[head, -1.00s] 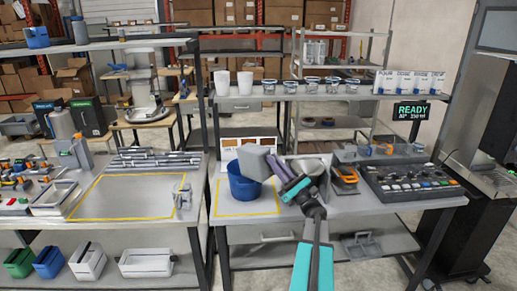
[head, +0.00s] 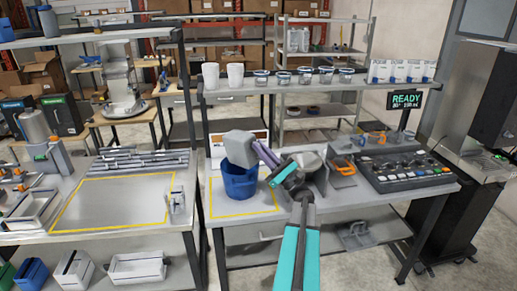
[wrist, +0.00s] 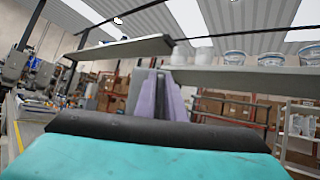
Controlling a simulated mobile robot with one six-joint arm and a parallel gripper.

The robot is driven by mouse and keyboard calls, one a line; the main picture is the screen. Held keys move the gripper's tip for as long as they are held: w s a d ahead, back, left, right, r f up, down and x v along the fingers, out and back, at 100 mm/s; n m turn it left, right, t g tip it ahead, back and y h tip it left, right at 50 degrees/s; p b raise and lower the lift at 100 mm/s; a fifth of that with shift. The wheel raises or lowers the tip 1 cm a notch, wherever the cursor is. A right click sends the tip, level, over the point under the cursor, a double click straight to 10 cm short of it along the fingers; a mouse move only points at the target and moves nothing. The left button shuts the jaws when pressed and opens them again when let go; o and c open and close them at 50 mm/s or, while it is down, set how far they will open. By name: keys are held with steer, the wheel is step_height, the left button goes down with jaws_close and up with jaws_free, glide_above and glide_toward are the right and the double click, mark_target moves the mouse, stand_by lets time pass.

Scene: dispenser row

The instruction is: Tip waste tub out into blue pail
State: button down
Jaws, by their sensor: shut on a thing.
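The grey waste tub (head: 240,146) is in my gripper (head: 262,153), with its purple fingers shut on the tub's right side. The tub is tilted and hangs over the blue pail (head: 240,184), close above its rim. The tub's opening and contents are hidden. The pail stands upright inside the yellow-outlined area on the right bench, and its inside is mostly covered by the tub. In the wrist view the purple fingers (wrist: 160,96) stand up beside a grey face of the tub (wrist: 137,92).
Right of the pail are an orange-handled tool in a holder (head: 343,166) and a button panel (head: 408,172). A shelf with white cups (head: 235,75) and clear tubs runs above the bench. Bare bench inside the yellow outline (head: 221,207) lies in front of the pail.

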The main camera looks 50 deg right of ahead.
steer(key=shift+a, duration=0.1)
steer(key=shift+w+a+f+n+y+b, duration=0.2)
steer(key=shift+a+n+y+b, duration=0.35)
steer(key=shift+n, duration=0.45)
steer(key=a+f+n+g+y+b, duration=0.1)
steer(key=a+n+g+y+b, duration=0.2)
steer(key=n, duration=0.7)
steer(key=a+f+n+g+y+b, duration=0.2)
steer(key=a+n+g+y+b, duration=0.2)
steer(key=n+b, duration=0.5)
steer(key=shift+w+a+f+n+g+b, duration=0.25)
steer(key=shift+a+n+g, duration=0.35)
steer(key=shift+a+g, duration=0.65)
steer(key=shift+s+d+g, duration=0.1)
steer(key=shift+d+g, duration=0.15)
